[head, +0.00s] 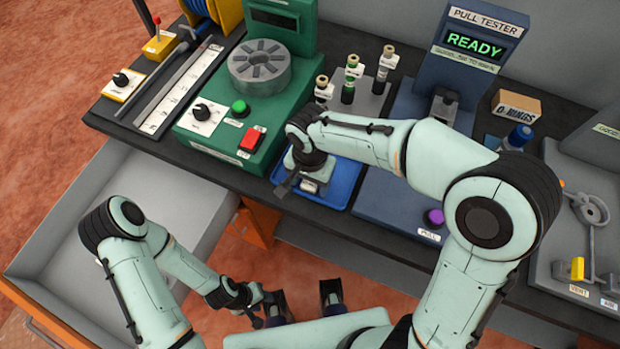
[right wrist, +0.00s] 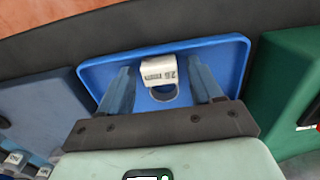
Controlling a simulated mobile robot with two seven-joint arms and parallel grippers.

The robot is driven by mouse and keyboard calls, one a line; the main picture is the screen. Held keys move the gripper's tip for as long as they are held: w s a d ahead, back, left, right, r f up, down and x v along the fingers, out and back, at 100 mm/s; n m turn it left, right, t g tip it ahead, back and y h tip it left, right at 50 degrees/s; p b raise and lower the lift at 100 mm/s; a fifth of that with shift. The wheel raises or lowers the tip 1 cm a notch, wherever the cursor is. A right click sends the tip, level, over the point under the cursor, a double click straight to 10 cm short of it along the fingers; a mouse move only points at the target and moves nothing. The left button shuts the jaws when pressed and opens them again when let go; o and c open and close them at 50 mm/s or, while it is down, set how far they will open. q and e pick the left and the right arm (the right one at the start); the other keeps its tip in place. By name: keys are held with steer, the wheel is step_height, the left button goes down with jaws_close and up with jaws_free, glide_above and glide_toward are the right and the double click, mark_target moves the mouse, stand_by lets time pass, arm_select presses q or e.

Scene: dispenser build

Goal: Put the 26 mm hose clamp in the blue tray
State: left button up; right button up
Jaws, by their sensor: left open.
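The 26 mm hose clamp shows in the right wrist view (right wrist: 160,70) as a metal ring with a pale label, upside down there. It appears to rest inside the blue tray (right wrist: 235,50), within its rim. In the head view the tray (head: 343,190) lies on the dark bench, partly covered by my right arm. My right gripper (right wrist: 160,85) is over the tray, its fingers on either side of the clamp with gaps visible. It also shows in the head view (head: 300,182). My left gripper (head: 280,308) is open, low in front of the bench, away from the tray.
A green machine (head: 240,120) stands left of the tray. The blue pull tester (head: 400,210) stands right of it. Several small bottles (head: 352,75) stand behind. An open grey drawer (head: 110,190) is at the left. A grey fixture (head: 590,240) is at the right.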

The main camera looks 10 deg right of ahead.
mark_target(310, 184)
steer(key=shift+r, duration=0.25)
step_height(310, 184, up, 12)
steer(key=p, duration=0.2)
steer(key=shift+f, duration=0.15)
stand_by(0.5)
